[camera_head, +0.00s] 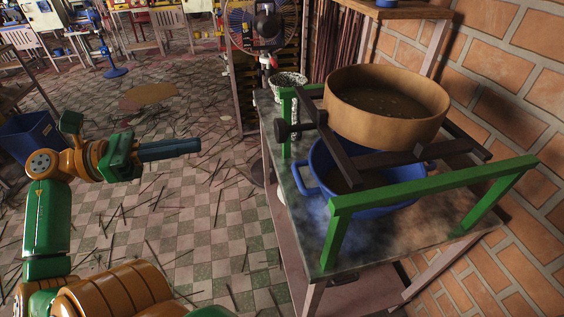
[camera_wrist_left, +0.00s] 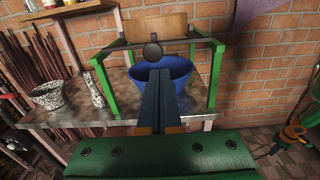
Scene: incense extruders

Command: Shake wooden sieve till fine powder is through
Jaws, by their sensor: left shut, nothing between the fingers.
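The round wooden sieve (camera_head: 388,119) rests on dark rails (camera_head: 385,158) on a green frame (camera_head: 430,188), above a blue basin (camera_head: 318,168) on the table. A layer of dark brown material with small bits shows inside the sieve. A dark round knob (camera_head: 283,131) sticks out at the left of the rails. In the left wrist view the sieve (camera_wrist_left: 155,26) and the knob (camera_wrist_left: 153,51) lie ahead of the fingers. My left gripper (camera_head: 200,146) is shut and empty, left of the table and apart from the knob. My right gripper is not in view.
A speckled bowl (camera_head: 289,85) stands at the table's back corner, and a fan (camera_head: 262,25) is behind it. A brick wall (camera_head: 500,90) closes the right side. The tiled floor left of the table is open, strewn with thin sticks. A blue bin (camera_head: 30,137) stands far left.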

